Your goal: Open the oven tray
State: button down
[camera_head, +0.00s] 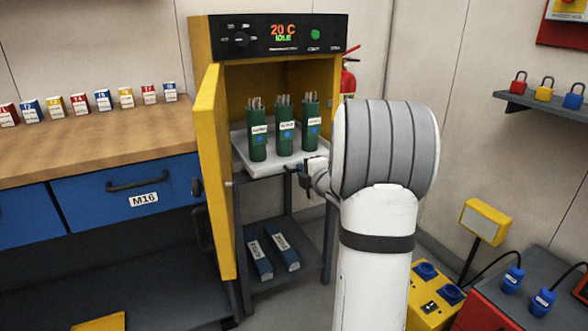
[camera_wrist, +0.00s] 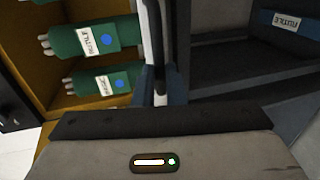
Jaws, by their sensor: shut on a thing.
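The yellow oven (camera_head: 270,74) stands with its door (camera_head: 213,170) swung open to the left. Its pale oven tray (camera_head: 240,145) bears three green canisters (camera_head: 285,130) of rods, upright. My gripper (camera_head: 306,177) is at the tray's front edge, right of the middle. It is shut on that edge; my own arm hides part of the grip. In the wrist view the tray's edge (camera_wrist: 149,40) runs between the fingers (camera_wrist: 156,85), with two of the canisters (camera_wrist: 92,39) to its left. The tray appears to stick out somewhat from the oven's front.
The oven's stand (camera_head: 325,240) has a lower shelf with two blue boxes (camera_head: 285,248). A wooden-topped workbench (camera_head: 110,140) with blue drawers is to the left. A yellow unit (camera_head: 432,300) and a dark-topped table (camera_head: 530,290) are at the lower right. A fire extinguisher (camera_head: 348,80) stands behind.

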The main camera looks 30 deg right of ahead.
jog(key=shift+f+b+v, duration=0.2)
jog(key=shift+f+v, duration=0.05)
jog(key=shift+v, duration=0.95)
jog(key=shift+f+b+v, duration=0.15)
jog(key=shift+f+v, duration=0.1)
jog(key=shift+v, duration=0.9)
jog(key=shift+s, duration=0.1)
jog(key=c, duration=1.8)
grip_release()
jog(key=p+v, duration=0.1)
jog(key=v, duration=0.6)
jog(key=shift+s+p, duration=0.35)
jog(key=shift+s, duration=0.05)
